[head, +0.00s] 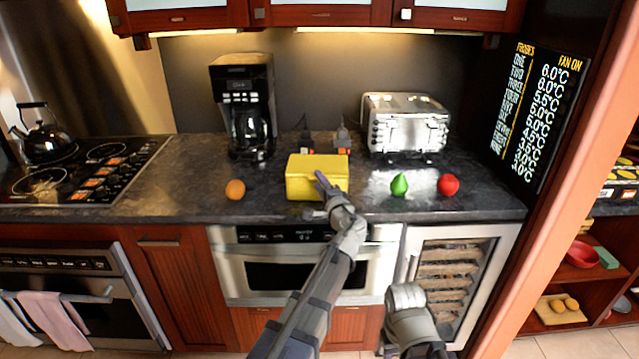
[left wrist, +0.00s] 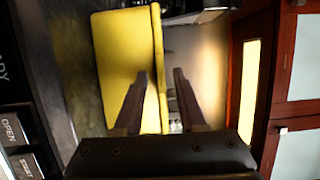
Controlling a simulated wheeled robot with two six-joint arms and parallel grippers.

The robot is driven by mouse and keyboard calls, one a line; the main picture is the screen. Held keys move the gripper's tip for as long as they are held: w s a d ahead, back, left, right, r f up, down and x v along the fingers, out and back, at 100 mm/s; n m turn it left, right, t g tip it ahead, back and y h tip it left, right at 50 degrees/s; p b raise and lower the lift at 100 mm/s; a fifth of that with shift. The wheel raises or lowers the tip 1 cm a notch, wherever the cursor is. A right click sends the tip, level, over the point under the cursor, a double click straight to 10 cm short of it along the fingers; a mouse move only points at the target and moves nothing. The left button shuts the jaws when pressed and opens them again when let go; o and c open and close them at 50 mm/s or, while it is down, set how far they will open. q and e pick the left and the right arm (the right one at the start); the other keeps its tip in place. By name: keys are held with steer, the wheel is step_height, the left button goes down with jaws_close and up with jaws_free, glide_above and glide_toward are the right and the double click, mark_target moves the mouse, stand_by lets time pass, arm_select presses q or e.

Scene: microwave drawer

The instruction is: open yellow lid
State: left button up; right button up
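The yellow box (head: 300,186) stands on the counter, and its yellow lid (head: 318,161) looks closed. My left gripper (head: 324,183) is at the front of the box, near the lid's front edge. In the left wrist view the box (left wrist: 116,60) appears turned sideways, with the lid (left wrist: 158,50) as a strip along its right side. The left gripper's fingers (left wrist: 161,80) are apart with nothing held; one overlaps the box front and the other is past the lid. I cannot tell whether they touch it. Part of my right arm shows low in the head view; its gripper does not.
An orange (head: 235,190) lies left of the box. A green pear (head: 400,184) and a red apple (head: 448,184) lie to its right. A coffee maker (head: 245,110) and a toaster (head: 405,125) stand behind.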

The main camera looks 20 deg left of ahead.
arm_select(q)
steer(key=shift+w+a, duration=0.15)
jaws_close()
stand_by(1.4)
